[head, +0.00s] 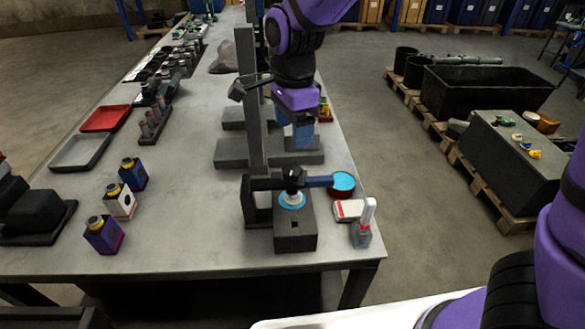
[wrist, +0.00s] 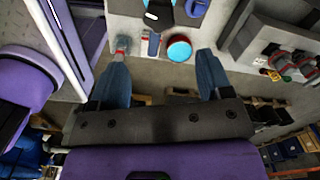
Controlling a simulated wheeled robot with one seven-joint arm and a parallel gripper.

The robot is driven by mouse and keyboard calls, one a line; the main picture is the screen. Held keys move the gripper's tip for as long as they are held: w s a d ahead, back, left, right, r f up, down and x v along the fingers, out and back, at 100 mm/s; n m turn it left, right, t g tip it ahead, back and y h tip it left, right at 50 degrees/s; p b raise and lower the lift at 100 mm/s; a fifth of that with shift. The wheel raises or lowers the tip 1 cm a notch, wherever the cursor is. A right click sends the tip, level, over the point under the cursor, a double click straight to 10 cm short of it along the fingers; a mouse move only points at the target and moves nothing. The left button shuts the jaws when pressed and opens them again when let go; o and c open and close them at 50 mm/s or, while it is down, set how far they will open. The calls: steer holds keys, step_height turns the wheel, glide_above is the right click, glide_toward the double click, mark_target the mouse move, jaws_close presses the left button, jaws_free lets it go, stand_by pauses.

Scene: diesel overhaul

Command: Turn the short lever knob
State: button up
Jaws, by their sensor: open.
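The lever knob (head: 292,182) is a dark hub above a pale-blue ring on a grey block (head: 295,238) near the table's front right. In the wrist view the dark hub (wrist: 160,12) and a blue piece (wrist: 197,6) are at the top edge, partly cut off. My gripper (head: 302,138) is above and behind the knob, pointing down, apart from it. Its two blue fingers (wrist: 160,68) are spread with nothing between them.
A red-rimmed cyan dish (head: 342,184) is just right of the lever. A white-and-red box (head: 349,210) and a small bottle (head: 362,234) stand beside the block. A tall grey post (head: 247,100) stands left of my gripper.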

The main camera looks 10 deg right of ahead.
mark_target(293, 169)
steer(key=s+d+f+m+t+y, duration=0.1)
steer(key=d+m+y, duration=0.3)
steer(key=m, duration=0.3)
steer(key=x, duration=1)
steer(key=shift+a+f, duration=0.15)
steer(key=shift+f, duration=0.15)
steer(key=c, duration=0.9)
